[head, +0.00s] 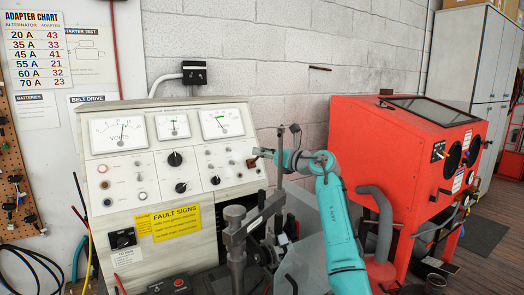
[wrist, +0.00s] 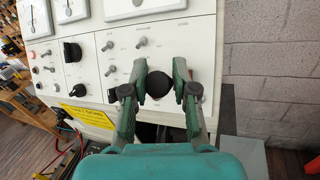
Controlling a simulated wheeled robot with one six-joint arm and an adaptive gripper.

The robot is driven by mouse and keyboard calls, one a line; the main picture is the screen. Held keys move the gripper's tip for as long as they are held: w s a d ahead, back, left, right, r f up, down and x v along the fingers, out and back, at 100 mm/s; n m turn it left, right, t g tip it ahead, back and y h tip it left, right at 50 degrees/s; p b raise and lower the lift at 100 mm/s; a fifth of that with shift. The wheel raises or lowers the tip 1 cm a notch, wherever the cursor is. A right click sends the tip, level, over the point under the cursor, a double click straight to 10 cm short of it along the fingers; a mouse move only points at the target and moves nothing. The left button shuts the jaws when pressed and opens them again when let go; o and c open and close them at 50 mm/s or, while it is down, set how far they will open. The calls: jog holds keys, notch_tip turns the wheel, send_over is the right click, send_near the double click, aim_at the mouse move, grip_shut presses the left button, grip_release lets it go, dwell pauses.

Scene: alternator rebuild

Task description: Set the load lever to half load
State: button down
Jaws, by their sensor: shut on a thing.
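My gripper (wrist: 163,84) is shut on a dark round knob (wrist: 160,85), which I take to be the load lever's, at the lower right of the test bench's white panel. In the head view my gripper (head: 262,153) reaches the panel's right edge from the right. A small reddish-brown piece (head: 252,162) shows at its tip there. The fingers hide the lever's shaft and any load marks around it, so its setting cannot be read.
The test bench (head: 150,190) carries meters, switches and black dials, with a black dial (wrist: 72,52) left of my gripper. A clamp-like metal post (head: 236,235) stands in front. A red cabinet (head: 375,140) stands at the right.

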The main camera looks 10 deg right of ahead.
jog(key=c, duration=0.9)
grip_release()
jog(key=shift+a+f, duration=0.15)
jog(key=shift+s, duration=0.1)
jog(key=shift+s+d, duration=0.2)
jog(key=shift+d, duration=0.1)
jog(key=v, duration=1.1)
jog(key=shift+s+d, duration=0.1)
